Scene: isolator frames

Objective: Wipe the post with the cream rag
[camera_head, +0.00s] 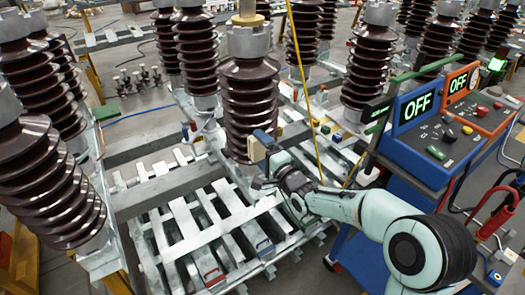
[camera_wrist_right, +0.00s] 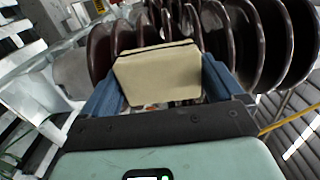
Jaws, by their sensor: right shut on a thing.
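The cream rag (camera_wrist_right: 158,76) looks like a folded cream pad. It is held between the blue fingers of my right gripper (camera_wrist_right: 160,88) in the right wrist view. In the head view the rag (camera_head: 256,150) shows as a small cream patch beside the right gripper (camera_head: 265,147), low on the near right side of the post. The post (camera_head: 250,95) is a dark brown ribbed insulator with a grey metal cap, upright at the middle of the head view. Its ribs (camera_wrist_right: 270,40) lie just beyond the rag in the wrist view. I cannot tell whether the rag touches them. My left gripper is not in view.
Similar brown insulators stand around, including a large one (camera_head: 45,185) at the left and one (camera_head: 370,65) at the right. A blue console (camera_head: 425,135) and an orange console (camera_head: 470,95) read OFF. A yellow line (camera_head: 305,90) runs down right of the post. White slats (camera_head: 190,225) lie below.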

